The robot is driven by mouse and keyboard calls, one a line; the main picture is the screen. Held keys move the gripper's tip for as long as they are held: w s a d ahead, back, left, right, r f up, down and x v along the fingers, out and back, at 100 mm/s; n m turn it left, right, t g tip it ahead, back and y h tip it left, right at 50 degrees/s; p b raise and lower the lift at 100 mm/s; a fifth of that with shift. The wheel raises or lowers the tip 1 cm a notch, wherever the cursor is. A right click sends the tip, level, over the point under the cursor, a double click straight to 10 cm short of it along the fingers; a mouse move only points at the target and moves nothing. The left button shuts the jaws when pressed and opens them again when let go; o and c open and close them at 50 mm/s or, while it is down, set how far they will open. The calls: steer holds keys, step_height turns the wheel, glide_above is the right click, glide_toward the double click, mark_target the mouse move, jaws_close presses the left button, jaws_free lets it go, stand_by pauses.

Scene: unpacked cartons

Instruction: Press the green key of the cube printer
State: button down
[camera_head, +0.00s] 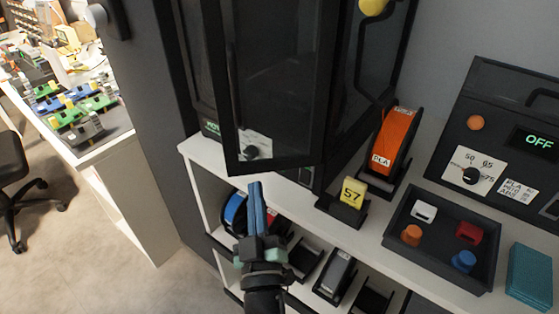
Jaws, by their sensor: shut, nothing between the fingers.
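The cube printer appears to be the black, boxy enclosure with dark glazed doors (275,75) at the upper middle, standing on the white shelf. One door panel hangs open toward me and hides part of its front. A small green-lit patch (210,128) shows at its lower left; I cannot tell whether it is a display or a key. I cannot make out a distinct green key. My gripper (256,187) is shut and empty, its blue fingers pointing up the picture, just below the door's lower edge. I cannot tell if it touches anything.
An orange spool (392,140) and yellow "57" block (353,193) stand right of the enclosure. A black tray (388,241) holds coloured parts. A black box showing "OFF" (540,141) stands at right. Lower shelves hold a blue spool (235,214). Floor is open at left.

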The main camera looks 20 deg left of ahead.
steer(key=shift+w+d+p, duration=0.15)
steer(key=shift+w+d, duration=0.1)
steer(key=shift+w, duration=0.4)
steer(key=shift+w+d+p, duration=0.15)
steer(key=shift+w+d, duration=0.05)
steer(key=shift+w, duration=0.5)
steer(key=shift+w+d+p, duration=0.15)
steer(key=shift+w+d, duration=0.1)
steer(key=shift+w, duration=0.4)
stand_by(0.5)
steer(key=shift+w+d, duration=0.15)
steer(key=shift+w, duration=0.25)
steer(key=shift+w+d, duration=0.15)
steer(key=shift+w, duration=0.3)
stand_by(0.7)
steer(key=shift+s+a+p, duration=0.3)
steer(key=shift+s, duration=0.55)
steer(key=shift+s+a+b, duration=0.15)
steer(key=shift+s+a, duration=0.15)
steer(key=shift+s, duration=0.5)
steer(key=shift+s+a+b, duration=0.15)
steer(key=shift+s+a, duration=0.1)
steer(key=shift+s, duration=0.55)
steer(key=shift+s+a+b, duration=0.15)
steer(key=shift+s+a, duration=0.15)
steer(key=shift+s, duration=0.5)
